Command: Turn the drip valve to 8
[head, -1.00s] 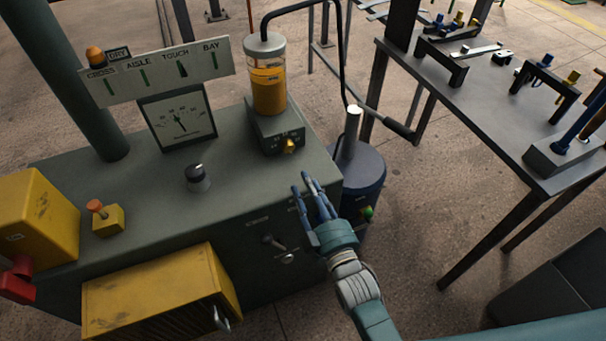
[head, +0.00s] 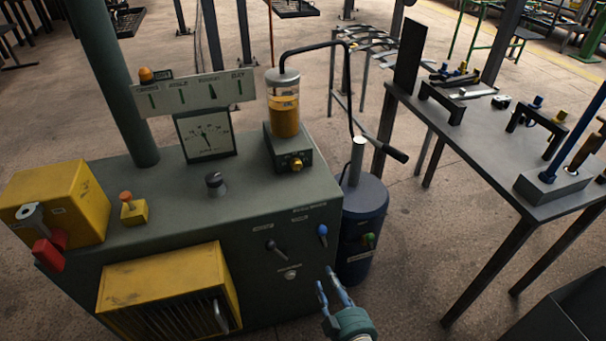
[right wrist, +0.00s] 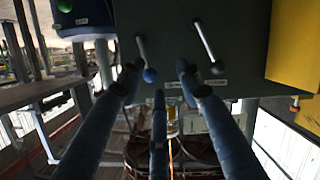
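The drip oiler has a clear reservoir (head: 284,108) of amber oil on a dark grey block (head: 278,148) on top of the cabinet. A small yellow knob, which looks like the drip valve (head: 296,164), is on the block's front face. The marks around it are too small to read. My right gripper (head: 333,284) is low in front of the cabinet's right end, below and to the right of the knob, and touches nothing there. Its fingers are spread and empty, as the right wrist view shows (right wrist: 158,80). My left gripper is not in view.
The cabinet front (head: 255,275) carries a black lever (head: 275,247) and a blue-tipped lever (head: 323,236); the wrist view shows both. A blue canister (head: 364,205) stands right of the cabinet. A black pump handle (head: 391,152) juts out behind it. A dark workbench (head: 470,125) stands farther right.

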